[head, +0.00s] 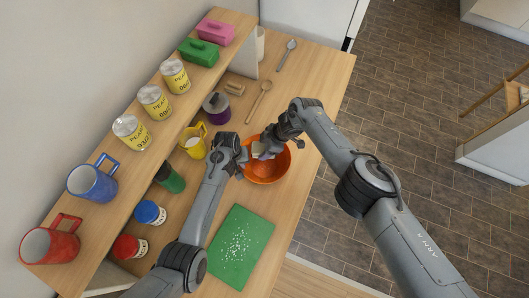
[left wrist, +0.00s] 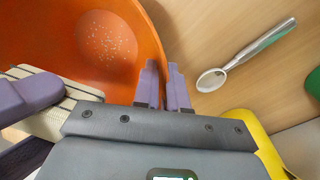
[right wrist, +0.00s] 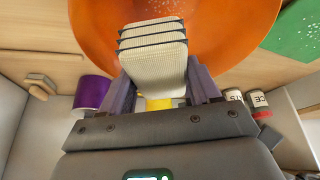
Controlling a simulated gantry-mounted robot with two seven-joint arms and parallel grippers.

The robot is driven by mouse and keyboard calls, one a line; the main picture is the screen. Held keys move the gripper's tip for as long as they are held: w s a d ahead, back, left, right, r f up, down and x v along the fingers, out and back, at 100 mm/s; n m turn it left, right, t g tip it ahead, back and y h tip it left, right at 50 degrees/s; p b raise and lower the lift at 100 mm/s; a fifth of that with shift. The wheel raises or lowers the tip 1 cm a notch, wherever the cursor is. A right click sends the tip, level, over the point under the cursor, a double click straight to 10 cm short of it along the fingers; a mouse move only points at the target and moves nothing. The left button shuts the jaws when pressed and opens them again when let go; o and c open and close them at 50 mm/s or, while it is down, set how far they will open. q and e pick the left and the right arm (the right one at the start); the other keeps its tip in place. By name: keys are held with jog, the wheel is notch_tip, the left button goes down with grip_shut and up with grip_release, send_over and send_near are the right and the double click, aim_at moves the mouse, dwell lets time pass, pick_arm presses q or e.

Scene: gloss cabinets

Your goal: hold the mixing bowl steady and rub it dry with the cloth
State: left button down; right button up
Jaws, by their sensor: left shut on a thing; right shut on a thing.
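The orange mixing bowl (head: 268,172) stands on the wooden counter, and its inside with pale specks shows in the left wrist view (left wrist: 85,60). My left gripper (head: 240,167) is shut on the bowl's rim at its left side; its purple fingertips (left wrist: 166,85) meet at the rim in the left wrist view. My right gripper (head: 262,152) is shut on the folded cream cloth (right wrist: 152,58), which has dark edge stripes. The cloth is over the bowl's inside; whether it touches the bowl is hard to tell. The cloth also shows at the left in the left wrist view (left wrist: 50,122).
A green board (head: 232,255) with white specks lies in front of the bowl. A yellow mug (head: 193,142) and several jars stand left, under a shelf (head: 112,150) holding mugs and cans.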

jog(key=r, duration=0.2)
jog(key=s+r, duration=0.1)
jog(key=r, duration=0.1)
jog(key=shift+d+r, duration=0.1)
jog(key=shift+r, duration=0.25)
jog(key=shift+s+r, duration=0.4)
jog(key=shift+s, duration=0.05)
jog(key=shift+f, duration=2.2)
